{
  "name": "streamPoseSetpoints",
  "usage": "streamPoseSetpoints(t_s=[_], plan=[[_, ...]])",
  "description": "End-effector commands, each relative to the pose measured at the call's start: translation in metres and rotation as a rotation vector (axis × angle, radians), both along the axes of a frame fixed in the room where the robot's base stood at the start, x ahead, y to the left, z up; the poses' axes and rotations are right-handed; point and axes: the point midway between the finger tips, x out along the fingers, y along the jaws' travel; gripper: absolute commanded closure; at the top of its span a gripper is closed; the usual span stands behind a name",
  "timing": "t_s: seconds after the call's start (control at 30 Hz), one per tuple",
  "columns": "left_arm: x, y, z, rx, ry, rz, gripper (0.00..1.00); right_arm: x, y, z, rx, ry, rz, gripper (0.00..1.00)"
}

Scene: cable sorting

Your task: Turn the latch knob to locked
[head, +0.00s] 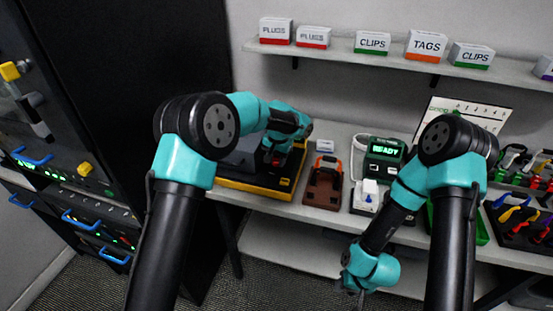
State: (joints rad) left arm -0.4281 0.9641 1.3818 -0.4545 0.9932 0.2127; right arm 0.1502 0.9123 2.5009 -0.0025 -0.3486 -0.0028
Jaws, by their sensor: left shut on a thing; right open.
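My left gripper (277,155) reaches down over a black device with a yellow edge (255,189) on the bench. It is shut on what appears to be the latch knob, which the gripper and wrist mostly hide. A little red shows at the fingertips. The knob's angle cannot be read. My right gripper (361,297) hangs low in front of the bench, pointing down at the bottom edge of the view. It is open, away from the device, and its fingers are small and partly cut off.
A brown holder with an orange handle (323,184) stands right of the device, then a white switch box (366,196) and a "READY" display (384,149). Trays of tools (523,220) lie at the right. A dark equipment cabinet (75,150) stands at the left.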

Motion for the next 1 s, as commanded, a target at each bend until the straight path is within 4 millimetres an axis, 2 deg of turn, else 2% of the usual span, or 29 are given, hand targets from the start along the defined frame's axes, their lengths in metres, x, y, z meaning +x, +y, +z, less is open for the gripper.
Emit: streamPoseSetpoints(t_s=[0.07, 0.1, 0.33, 0.57, 0.73, 0.87, 1.0], plan=[[-0.001, -0.003, 0.000, -0.001, 0.000, -0.004, 0.84, 0.000, 0.000, 0.000, 0.000, 0.000, 0.000, 0.57], [-0.001, -0.003, 0.000, -0.001, 0.000, -0.003, 0.59, 0.000, 0.000, 0.000, 0.000, 0.000, 0.000, 0.57], [-0.001, -0.002, 0.000, 0.000, 0.000, -0.001, 0.37, 0.000, 0.000, 0.000, 0.000, 0.000, 0.000, 0.57], [0.000, -0.001, 0.000, 0.000, -0.001, 0.000, 0.37, 0.000, 0.000, 0.000, 0.000, 0.000, 0.000, 0.57], [0.000, -0.001, 0.008, -0.001, -0.002, 0.000, 0.37, 0.000, 0.000, 0.000, 0.000, 0.000, 0.000, 0.57], [0.000, -0.003, 0.024, -0.001, -0.003, 0.000, 0.37, 0.000, 0.000, 0.000, 0.000, 0.000, 0.000, 0.57], [-0.001, -0.004, 0.048, -0.002, -0.004, 0.000, 0.37, 0.000, 0.000, 0.000, 0.000, 0.000, 0.000, 0.57]])
